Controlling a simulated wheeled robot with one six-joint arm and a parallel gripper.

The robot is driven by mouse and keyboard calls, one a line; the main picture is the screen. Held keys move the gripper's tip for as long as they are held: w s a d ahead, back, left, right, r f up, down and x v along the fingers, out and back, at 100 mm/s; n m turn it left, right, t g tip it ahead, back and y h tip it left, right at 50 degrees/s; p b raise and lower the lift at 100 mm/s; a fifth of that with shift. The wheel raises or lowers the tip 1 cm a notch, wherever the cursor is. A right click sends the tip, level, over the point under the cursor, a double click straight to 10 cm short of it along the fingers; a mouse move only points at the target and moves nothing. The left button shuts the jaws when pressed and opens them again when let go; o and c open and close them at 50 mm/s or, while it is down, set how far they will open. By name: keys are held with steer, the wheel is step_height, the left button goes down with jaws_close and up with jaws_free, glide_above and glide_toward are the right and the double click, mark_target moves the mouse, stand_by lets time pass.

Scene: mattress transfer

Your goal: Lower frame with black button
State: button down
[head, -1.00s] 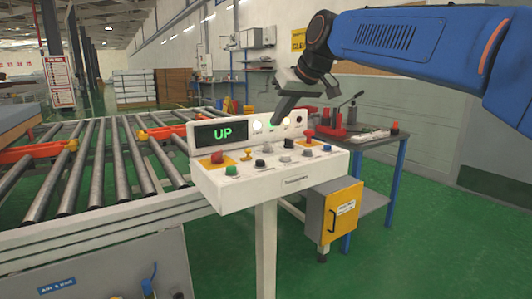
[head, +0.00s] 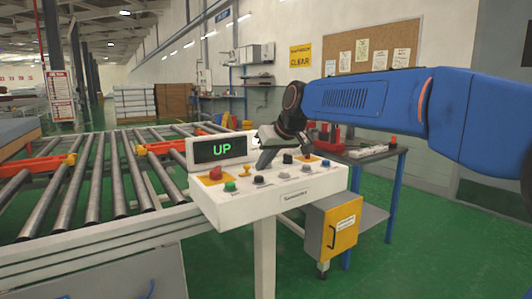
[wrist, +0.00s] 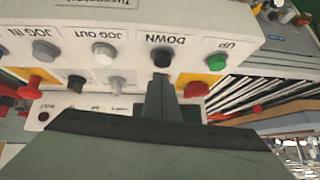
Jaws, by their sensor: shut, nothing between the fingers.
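The black button (wrist: 161,57), labelled DOWN, is on the front row of the white control panel (head: 310,188). It also shows in the head view (head: 258,180), right of the green UP button (head: 230,187). My gripper (head: 262,168) is shut and empty, pointing down over the panel just behind the black button. In the wrist view its fingertips (wrist: 161,80) appear close to the button; I cannot tell whether they touch. The panel's display (head: 221,149) reads UP in green. The frame to be lowered cannot be identified with certainty.
A red knob (head: 215,173) and a yellow knob (head: 245,170) stand close by on the panel. Grey buttons (head: 283,175) lie right of the black one. A roller conveyor (head: 120,190) is on the left. A workbench (head: 375,158) stands behind at the right.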

mark_target(260, 177)
steer(key=shift+f, duration=0.8)
steer(key=shift+s+f, duration=0.1)
steer(key=shift+f, duration=0.9)
steer(key=shift+r, duration=0.5)
steer(key=r, duration=0.4)
steer(key=shift+d+r, duration=0.1)
steer(key=shift+d, duration=0.15)
steer(key=v, duration=0.9)
